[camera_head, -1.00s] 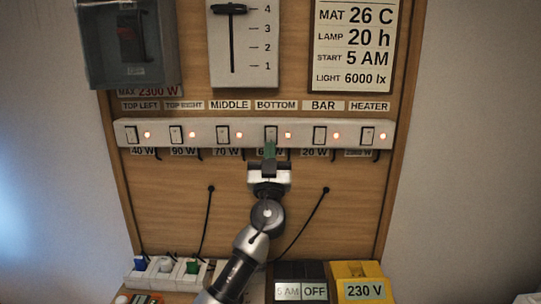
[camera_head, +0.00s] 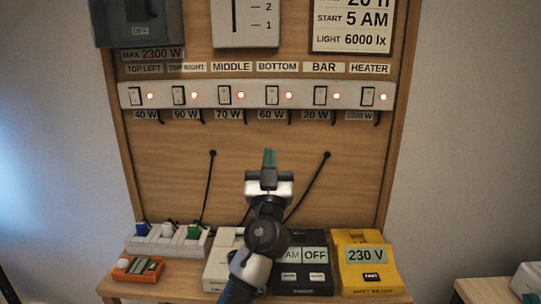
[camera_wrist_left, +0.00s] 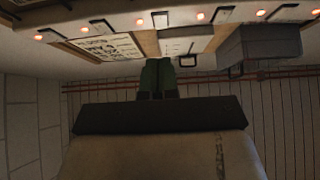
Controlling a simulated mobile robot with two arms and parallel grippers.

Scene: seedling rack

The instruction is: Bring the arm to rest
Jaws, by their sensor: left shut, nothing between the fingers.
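My left arm comes up from the bottom of the head view, and its gripper (camera_head: 270,158) stands in front of the bare lower part of the wooden board (camera_head: 170,185). The green fingertips are together with nothing between them, and they sit below the switch strip (camera_head: 200,95), apart from it. In the left wrist view the closed fingers (camera_wrist_left: 157,78) show at the middle, below the strip. The strip carries a row of switches, each with a lit red lamp. My right gripper is not in view.
A shelf below the board holds a white socket strip (camera_head: 168,240) with plugs, an orange device (camera_head: 138,268), a white box (camera_head: 220,265), a black timer reading OFF (camera_head: 303,275) and a yellow 230 V meter (camera_head: 368,275). Two black cables hang on the board. A grey box (camera_head: 137,22) is above left.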

